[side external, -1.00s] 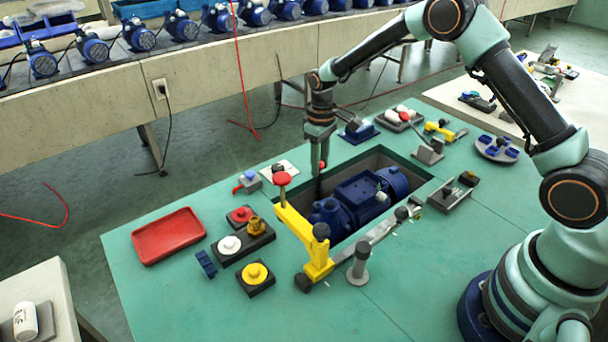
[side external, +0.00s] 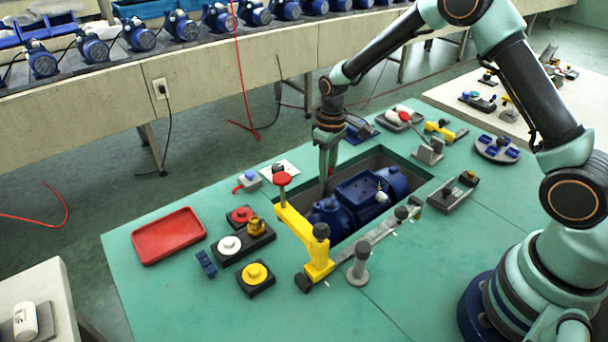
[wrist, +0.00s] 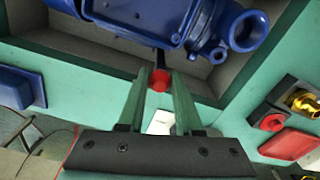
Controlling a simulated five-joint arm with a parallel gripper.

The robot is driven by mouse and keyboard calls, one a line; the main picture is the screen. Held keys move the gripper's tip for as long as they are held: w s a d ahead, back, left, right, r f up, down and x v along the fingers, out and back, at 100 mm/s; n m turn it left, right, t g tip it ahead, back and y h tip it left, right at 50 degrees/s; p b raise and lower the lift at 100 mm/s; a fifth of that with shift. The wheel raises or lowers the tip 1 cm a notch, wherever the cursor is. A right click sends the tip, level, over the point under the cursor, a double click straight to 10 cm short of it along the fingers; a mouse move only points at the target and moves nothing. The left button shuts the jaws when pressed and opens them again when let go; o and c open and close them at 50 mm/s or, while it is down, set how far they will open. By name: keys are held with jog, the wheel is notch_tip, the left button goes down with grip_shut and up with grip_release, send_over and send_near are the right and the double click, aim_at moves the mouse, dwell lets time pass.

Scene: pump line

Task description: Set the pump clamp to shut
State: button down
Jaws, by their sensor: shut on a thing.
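My gripper (side external: 327,174) is low at the far-left edge of the sunken pit, beside the blue pump (side external: 365,195). In the wrist view my gripper (wrist: 161,88) has its fingers on either side of a red knob (wrist: 158,80) and is shut on it. A dark lever (wrist: 160,60) runs from the knob toward the pump (wrist: 170,20); I take these as the pump clamp's handle. In the side view the fingers hide the knob and most of the lever. The clamp's base is not clearly seen.
A yellow arm (side external: 305,238) with a red top stands at the pit's near-left edge. A red tray (side external: 168,236), a black block with white and brass parts (side external: 243,242) and a yellow-topped block (side external: 256,278) lie left. A grey bar (side external: 375,235) runs along the near edge.

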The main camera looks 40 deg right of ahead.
jog(key=shift+s, duration=0.25)
jog(key=c, duration=0.6)
grip_release()
jog(key=shift+w, duration=0.1)
notch_tip(320, 180, up, 12)
jog(key=shift+r, duration=0.1)
jog(key=s+r+m+t, duration=0.1)
jog(key=s+r+t, duration=0.2)
jog(key=s+r, duration=0.65)
jog(key=s, duration=0.3)
jog(key=s+m+t, duration=0.1)
jog(key=s, duration=0.2)
jog(key=s+r+m+t, duration=0.1)
jog(key=s, duration=0.2)
jog(key=shift+d, duration=0.15)
